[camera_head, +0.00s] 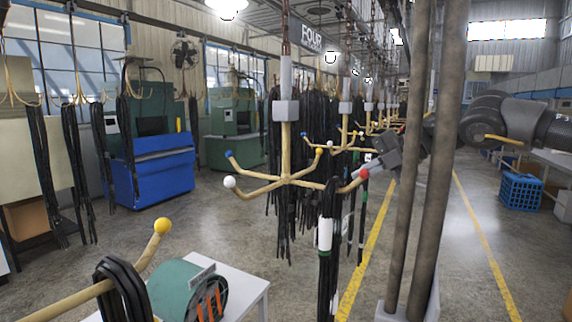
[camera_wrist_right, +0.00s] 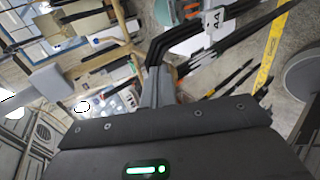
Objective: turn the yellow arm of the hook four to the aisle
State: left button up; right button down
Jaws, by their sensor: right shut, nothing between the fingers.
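Hook four hangs under the FOUR sign (camera_head: 311,37). Its grey block (camera_head: 286,111) carries a tan post and several spread arms with coloured ball tips. Its yellow arm tip (camera_head: 319,151) points away toward the back right. The red tip (camera_head: 364,173) points right, and black hoses (camera_head: 328,215) hang from that arm. The blue tip (camera_head: 229,153) and white tip (camera_head: 229,182) are on the left. My right gripper (camera_head: 358,177) is shut and empty, by the red tip in the picture; contact is unclear. In the wrist view its fingers (camera_wrist_right: 160,88) are beside black hoses. My left gripper is out of view.
A nearer tan arm with a yellow ball (camera_head: 162,225) and looped black hoses crosses the lower left. More hooks with hoses hang behind. Yellow floor lines (camera_head: 473,230) edge the open aisle at right.

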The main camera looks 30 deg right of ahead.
jog(key=shift+s+a+b, duration=0.8)
jog(key=shift+a+b, duration=1.45)
jog(key=shift+a, duration=8.4)
jog(key=d+r+p, duration=0.4)
jog(key=r, duration=0.5)
jog(key=shift+s+d, duration=0.2)
jog(key=shift+s, duration=0.15)
